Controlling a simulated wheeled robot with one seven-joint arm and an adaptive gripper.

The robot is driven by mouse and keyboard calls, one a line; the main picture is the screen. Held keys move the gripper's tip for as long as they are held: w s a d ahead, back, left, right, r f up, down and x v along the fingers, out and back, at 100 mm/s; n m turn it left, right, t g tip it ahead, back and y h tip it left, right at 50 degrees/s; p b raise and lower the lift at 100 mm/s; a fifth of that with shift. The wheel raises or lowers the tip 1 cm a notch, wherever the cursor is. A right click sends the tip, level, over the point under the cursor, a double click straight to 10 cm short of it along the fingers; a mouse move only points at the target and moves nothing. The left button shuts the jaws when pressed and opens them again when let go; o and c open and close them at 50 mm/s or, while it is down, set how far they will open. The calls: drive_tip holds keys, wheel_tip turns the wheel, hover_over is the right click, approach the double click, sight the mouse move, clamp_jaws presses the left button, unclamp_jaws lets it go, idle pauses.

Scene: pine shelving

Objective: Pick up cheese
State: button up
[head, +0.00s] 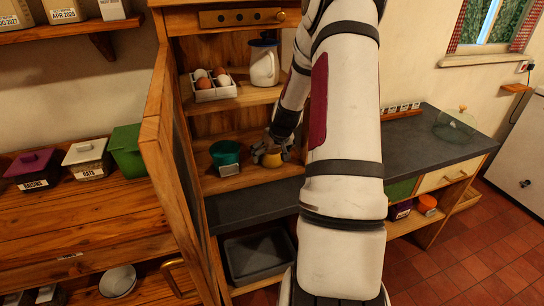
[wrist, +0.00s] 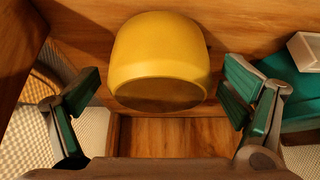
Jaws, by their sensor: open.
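The cheese (head: 271,159) looks like a rounded yellow block on the middle shelf of the open cupboard. In the wrist view the cheese (wrist: 160,50) fills the upper middle, with a brownish, darker face toward the bottom of the picture. My gripper (head: 272,151) is at the cheese, and its upper part hides some of it in the head view. In the wrist view my gripper (wrist: 161,92) is open, with one green-padded finger on each side of the cheese. Gaps show between both fingers and the cheese, so nothing is held.
An egg carton (head: 213,88) and a white jug (head: 263,64) are on the shelf above. The open wooden door (head: 165,150) stands at left. A grey tray (head: 258,257) is below.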

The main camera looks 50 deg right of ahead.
drive_tip(key=c, duration=1.5)
drive_tip(key=shift+r, duration=0.15)
drive_tip(key=shift+r, duration=0.25)
drive_tip(key=s+a, duration=0.3)
drive_tip(key=s, duration=0.2)
drive_tip(key=s+a+p, duration=0.1)
drive_tip(key=s+a, duration=0.2)
drive_tip(key=s, duration=0.2)
drive_tip(key=s+a, duration=0.3)
drive_tip(key=s, duration=0.2)
drive_tip(key=shift+s+a+r+p, duration=0.15)
drive_tip(key=shift+r+p, duration=0.2)
drive_tip(key=shift+r, duration=0.05)
drive_tip(key=shift+s, duration=0.1)
